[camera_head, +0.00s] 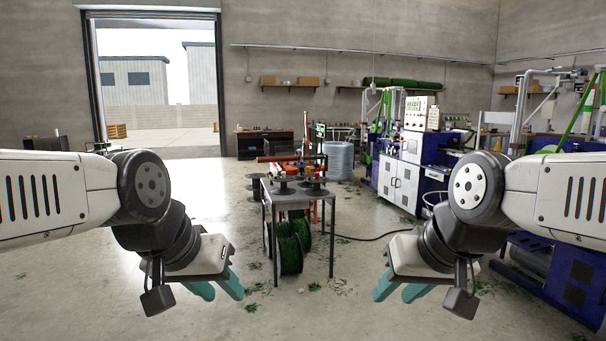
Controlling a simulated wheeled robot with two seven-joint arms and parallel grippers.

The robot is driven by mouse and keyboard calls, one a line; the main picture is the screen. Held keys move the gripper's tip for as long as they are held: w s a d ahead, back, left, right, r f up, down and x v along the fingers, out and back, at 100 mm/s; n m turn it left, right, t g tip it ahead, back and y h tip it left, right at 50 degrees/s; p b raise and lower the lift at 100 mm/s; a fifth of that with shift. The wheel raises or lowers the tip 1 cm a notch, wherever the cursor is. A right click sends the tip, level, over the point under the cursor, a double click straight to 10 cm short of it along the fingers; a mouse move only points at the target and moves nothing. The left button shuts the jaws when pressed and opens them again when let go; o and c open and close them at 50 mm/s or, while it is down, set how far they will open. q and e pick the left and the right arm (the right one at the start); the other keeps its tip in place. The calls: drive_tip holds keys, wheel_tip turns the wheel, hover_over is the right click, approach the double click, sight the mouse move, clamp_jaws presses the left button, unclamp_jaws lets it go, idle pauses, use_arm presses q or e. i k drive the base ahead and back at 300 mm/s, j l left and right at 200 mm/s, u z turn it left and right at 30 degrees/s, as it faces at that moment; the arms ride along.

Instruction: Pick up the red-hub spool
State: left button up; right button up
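A dark metal table (295,197) stands in the middle distance with several dark spools (312,189) on its top. Red parts show on and behind the tabletop, but they are too small to tell which is the red hub of a spool. Spools wound with green (289,254) stand on the floor beneath the table. My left gripper (222,295) is in the left foreground, its teal fingers apart and empty. My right gripper (395,297) is in the right foreground, also with fingers apart and empty. Both are well short of the table and touch nothing.
Blue and white machines (402,168) stand at the right, with a control cabinet. A black cable (372,238) and green scraps lie on the floor. The floor before the table is mostly clear.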

sight(316, 179)
drive_tip(key=i+l+z, duration=0.15)
drive_tip(key=i+z, duration=0.2)
drive_tip(key=i, duration=0.25)
drive_tip(key=i+z, duration=0.25)
drive_tip(key=i, duration=2.2)
drive_tip(key=i+l+u, duration=0.1)
drive_tip(key=i+u, duration=0.25)
drive_tip(key=i, duration=0.2)
drive_tip(key=i+l+u, duration=0.4)
drive_tip(key=i, duration=0.15)
drive_tip(key=i+l+u, duration=0.35)
drive_tip(key=i, duration=0.2)
drive_tip(key=i+l+u, duration=0.4)
drive_tip(key=l+u, duration=0.15)
drive_tip(key=i+l+u, duration=0.3)
drive_tip(key=l+u, duration=0.25)
drive_tip(key=i+l+u, duration=0.1)
drive_tip(key=l+u, duration=0.2)
drive_tip(key=l, duration=0.2)
drive_tip(key=i+l, duration=0.25)
drive_tip(key=i+l+u, duration=0.15)
drive_tip(key=i+l, duration=0.1)
drive_tip(key=l, duration=0.1)
